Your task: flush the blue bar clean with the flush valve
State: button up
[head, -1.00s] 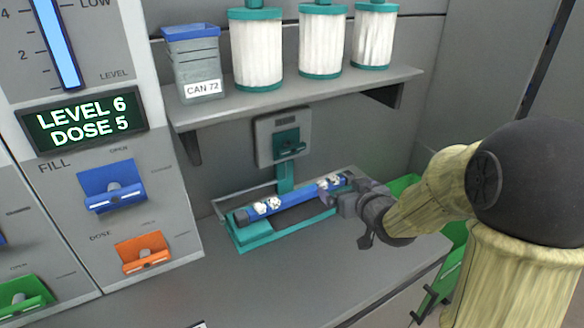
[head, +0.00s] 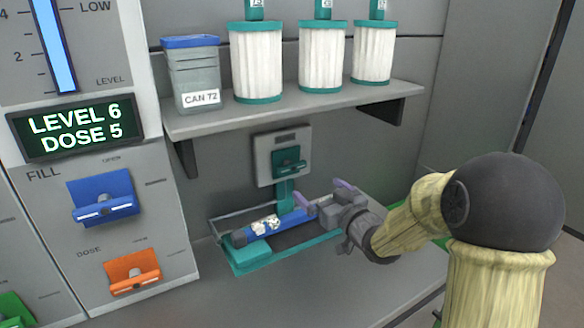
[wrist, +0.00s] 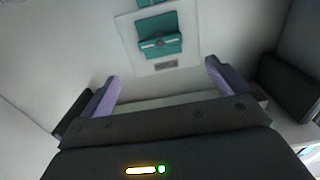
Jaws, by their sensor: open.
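The blue bar (head: 268,233) lies in a teal-edged tray (head: 250,257) on the counter. White patches show on its left part, and its right part is hidden behind my gripper. A teal valve handle (head: 289,163) sits on a grey wall plate above the tray, with a teal pipe below; I take it for the flush valve, though no label is readable. It also shows in the wrist view (wrist: 160,44), ahead of the jaws. My gripper (head: 323,195) is open, its purple fingers spread and empty, above the right part of the tray. The open fingers also show in the wrist view (wrist: 162,74).
A shelf (head: 300,108) above holds a can labelled CAN 72 (head: 193,75) and several white filter cylinders (head: 257,62). At left, a panel with blue (head: 103,198) and orange (head: 133,272) levers reads LEVEL 6, DOSE 5. The front counter is clear.

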aim_at(294, 168)
jog(key=x, duration=1.4)
jog(key=shift+w+a, duration=0.15)
jog(key=shift+w, duration=0.05)
jog(key=shift+c, duration=0.4)
jog(key=c, duration=0.8)
